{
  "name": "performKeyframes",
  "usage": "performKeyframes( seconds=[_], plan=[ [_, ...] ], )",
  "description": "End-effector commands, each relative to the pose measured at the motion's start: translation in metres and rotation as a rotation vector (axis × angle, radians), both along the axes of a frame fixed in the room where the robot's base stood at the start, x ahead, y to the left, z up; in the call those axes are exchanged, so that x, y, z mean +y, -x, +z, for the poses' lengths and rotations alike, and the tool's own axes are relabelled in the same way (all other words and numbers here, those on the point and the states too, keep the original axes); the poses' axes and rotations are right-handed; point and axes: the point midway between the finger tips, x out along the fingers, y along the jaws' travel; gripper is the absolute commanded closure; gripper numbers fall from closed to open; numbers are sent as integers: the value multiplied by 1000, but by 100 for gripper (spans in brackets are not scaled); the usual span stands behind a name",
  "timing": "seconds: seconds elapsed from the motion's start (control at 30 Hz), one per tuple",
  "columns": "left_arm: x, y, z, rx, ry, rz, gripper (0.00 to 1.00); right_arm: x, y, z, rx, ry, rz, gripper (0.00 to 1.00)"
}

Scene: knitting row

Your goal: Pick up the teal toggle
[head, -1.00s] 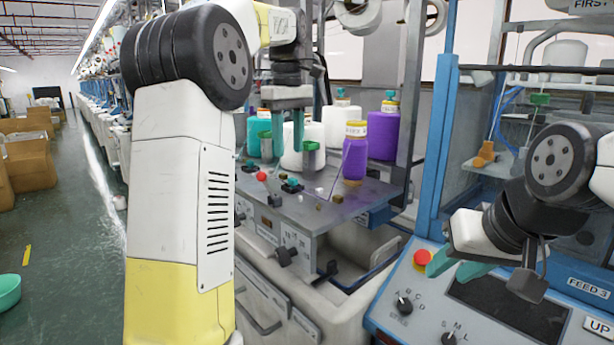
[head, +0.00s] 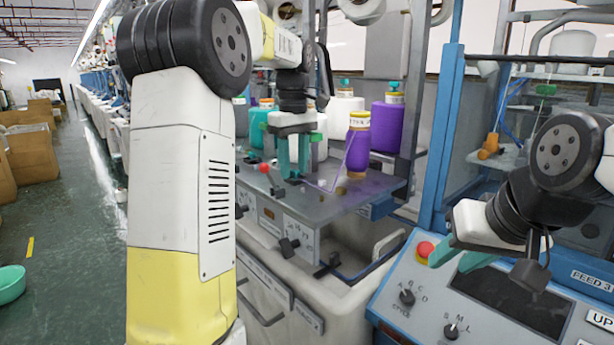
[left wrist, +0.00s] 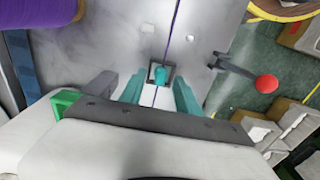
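The teal toggle (left wrist: 160,74) stands in a dark square mount on the grey metal plate, at the centre of the left wrist view. In the head view it is largely hidden around the fingertips of my left gripper (head: 293,172). That gripper is open and points down, its teal fingers close above the plate. In the left wrist view one finger shows on each side of the toggle, with gaps between. My right gripper (head: 458,262) is open and empty above the blue-edged control panel at right, near a red button (head: 425,249).
On the grey plate (head: 330,205), a red-knobbed lever (left wrist: 266,84) stands beside the toggle. A purple cone (head: 357,150) stands at the plate's back, with more yarn cones behind it. A purple thread runs across the plate. A blue post (head: 440,140) rises between the machines.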

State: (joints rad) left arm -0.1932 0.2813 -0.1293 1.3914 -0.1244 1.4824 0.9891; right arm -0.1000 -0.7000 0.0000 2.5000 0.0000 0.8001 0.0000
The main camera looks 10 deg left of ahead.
Motion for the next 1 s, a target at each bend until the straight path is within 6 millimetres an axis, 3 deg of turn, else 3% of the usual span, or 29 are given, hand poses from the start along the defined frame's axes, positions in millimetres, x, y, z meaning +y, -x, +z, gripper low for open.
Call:
performKeyframes(
  seconds=[0.03,0.2,0.67,1.0],
  plan=[
    [0,0,0,0,0,0,72,0,0,0,0,0,0,64],
    [0,0,0,0,0,0,100,0,0,0,0,0,0,64],
    [0,0,3,0,0,0,100,0,0,0,0,0,0,64],
    [0,-1,35,-2,0,0,100,0,0,0,0,0,0,64]
  ],
)
